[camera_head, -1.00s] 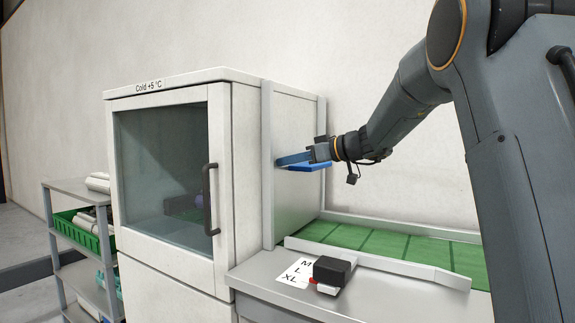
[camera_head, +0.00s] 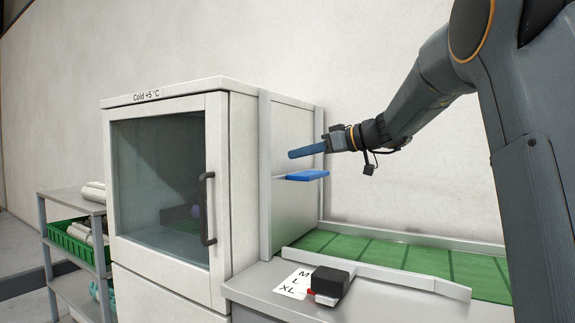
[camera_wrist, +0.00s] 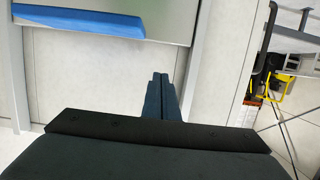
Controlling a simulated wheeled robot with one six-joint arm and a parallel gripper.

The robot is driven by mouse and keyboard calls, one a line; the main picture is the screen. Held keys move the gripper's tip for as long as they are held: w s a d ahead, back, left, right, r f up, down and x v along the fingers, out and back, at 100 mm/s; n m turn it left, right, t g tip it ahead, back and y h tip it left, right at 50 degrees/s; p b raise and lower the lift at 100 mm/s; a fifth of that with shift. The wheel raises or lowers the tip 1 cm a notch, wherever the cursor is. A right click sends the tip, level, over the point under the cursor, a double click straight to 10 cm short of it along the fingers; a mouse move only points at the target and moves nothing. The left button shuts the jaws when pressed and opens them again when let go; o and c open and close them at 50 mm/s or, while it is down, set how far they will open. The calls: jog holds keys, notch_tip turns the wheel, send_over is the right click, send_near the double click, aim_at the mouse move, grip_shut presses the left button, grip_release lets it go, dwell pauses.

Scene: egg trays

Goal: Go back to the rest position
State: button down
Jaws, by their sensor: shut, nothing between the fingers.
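Below is a counter with a green belt (camera_head: 385,252) behind a low rail. A black device (camera_head: 330,281) lies by a white M, L, XL card (camera_head: 295,283). A grey rack (camera_head: 75,208) with a green crate (camera_head: 75,246) stands at the left. Space above the belt is clear.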

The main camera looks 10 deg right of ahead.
jog(key=v, duration=0.5)
jog(key=s+a+f+m+g+h, duration=0.2)
jog(key=s+a+f+m+g, duration=0.15)
jog(key=s+a+f, duration=0.7)
jog(key=s+a+f+m+g+h, duration=0.3)
jog(key=s+f+g+h, duration=0.3)
jog(key=s+f, duration=1.4)
jog(key=s+d+f+h, duration=0.35)
jog(key=s+f, duration=0.35)
jog(key=s, duration=0.3)
jog(key=d+r+m+p, duration=0.3)
jog(key=d+r+p, duration=0.6)
jog(key=p, duration=0.7)
jog(key=shift+w+r+m, duration=0.2)
jog(key=shift+w+m, duration=0.05)
jog(key=shift+m, duration=0.1)
jog(key=shift+d, duration=0.1)
